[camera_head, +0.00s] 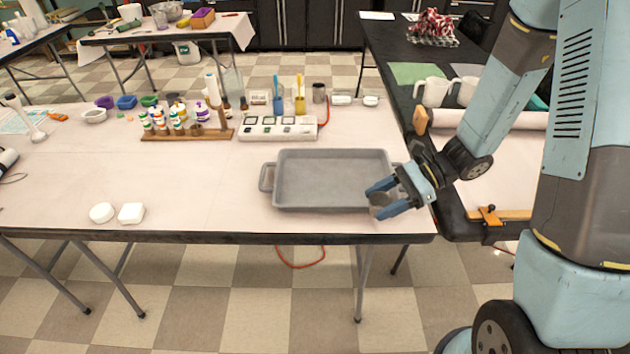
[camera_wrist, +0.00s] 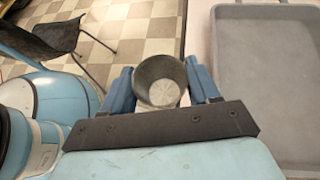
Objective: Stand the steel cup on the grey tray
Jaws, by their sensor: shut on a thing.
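The steel cup (camera_wrist: 160,80) is between the blue fingers of my gripper (camera_wrist: 160,88) in the wrist view, its round opening facing the camera. My gripper (camera_head: 388,200) is shut on the cup (camera_head: 380,201) in the head view, at the right front of the grey tray. The fingers partly hide the cup there. The grey tray (camera_head: 330,180) lies on the pink-white table, empty, with a handle at its left end. In the wrist view the tray (camera_wrist: 275,80) is to the right of the cup. I cannot tell the cup's exact height over the table.
A wooden rack of small bottles (camera_head: 190,134) and a white sample box (camera_head: 278,128) stand behind the tray. Two white soap pieces (camera_head: 117,213) lie at the front left. The table's front edge (camera_head: 200,237) is close to the cup. A dark table (camera_head: 400,65) stands at the right.

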